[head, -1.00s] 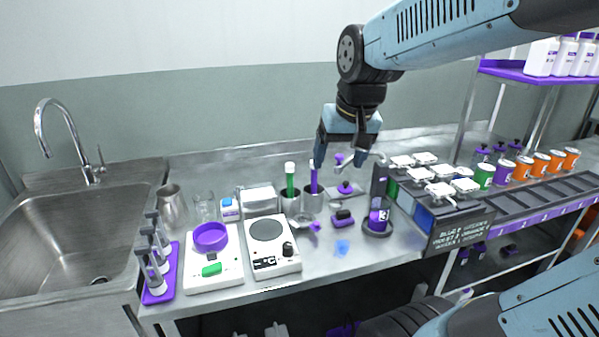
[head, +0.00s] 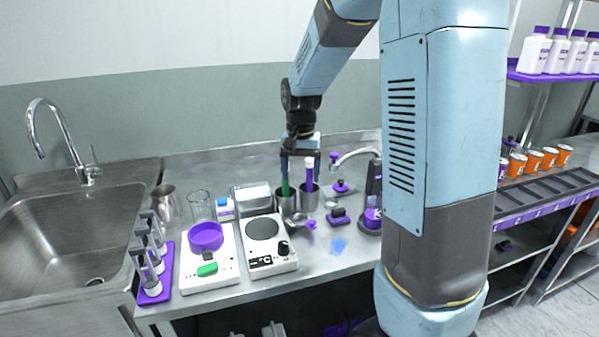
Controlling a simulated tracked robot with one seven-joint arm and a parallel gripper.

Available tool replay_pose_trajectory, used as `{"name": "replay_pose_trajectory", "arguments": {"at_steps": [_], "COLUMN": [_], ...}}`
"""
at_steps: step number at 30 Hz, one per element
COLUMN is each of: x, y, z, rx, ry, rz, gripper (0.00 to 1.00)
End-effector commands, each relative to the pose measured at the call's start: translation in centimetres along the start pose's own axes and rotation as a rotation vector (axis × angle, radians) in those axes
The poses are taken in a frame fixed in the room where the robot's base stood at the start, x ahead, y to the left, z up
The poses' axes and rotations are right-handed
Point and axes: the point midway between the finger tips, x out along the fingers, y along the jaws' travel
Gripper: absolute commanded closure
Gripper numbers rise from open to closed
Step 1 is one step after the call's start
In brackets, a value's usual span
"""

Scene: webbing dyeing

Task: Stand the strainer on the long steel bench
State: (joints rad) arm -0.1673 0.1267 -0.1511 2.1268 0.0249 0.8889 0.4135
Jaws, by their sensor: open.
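I cannot make out for certain which thing is the strainer. A small purple piece (head: 308,224) lies on the long steel bench (head: 345,262), in front of the steel cups, its shape too small to read. A green-handled tool (head: 285,187) stands in the left steel cup (head: 287,204) and a purple-handled tool (head: 309,178) in the right steel cup (head: 309,199). My gripper (head: 300,172) points down over these cups, open, its fingers near the tops of the handles. Whether it touches either handle is unclear.
A hotplate (head: 267,244), a white scale with a purple dish (head: 206,237) and a purple rack of vials (head: 153,283) crowd the left of the bench. A sink (head: 70,225) adjoins it. My arm hides the bench's right part.

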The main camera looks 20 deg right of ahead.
Motion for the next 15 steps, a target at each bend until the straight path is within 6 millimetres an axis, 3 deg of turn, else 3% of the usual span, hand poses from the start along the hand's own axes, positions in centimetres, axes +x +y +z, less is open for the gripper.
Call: {"name": "replay_pose_trajectory", "arguments": {"at_steps": [15], "x": [0.85], "y": [-0.01], "z": [-0.1], "rx": [0.002], "ry": [-0.001], "rz": [0.001], "gripper": [0.22]}}
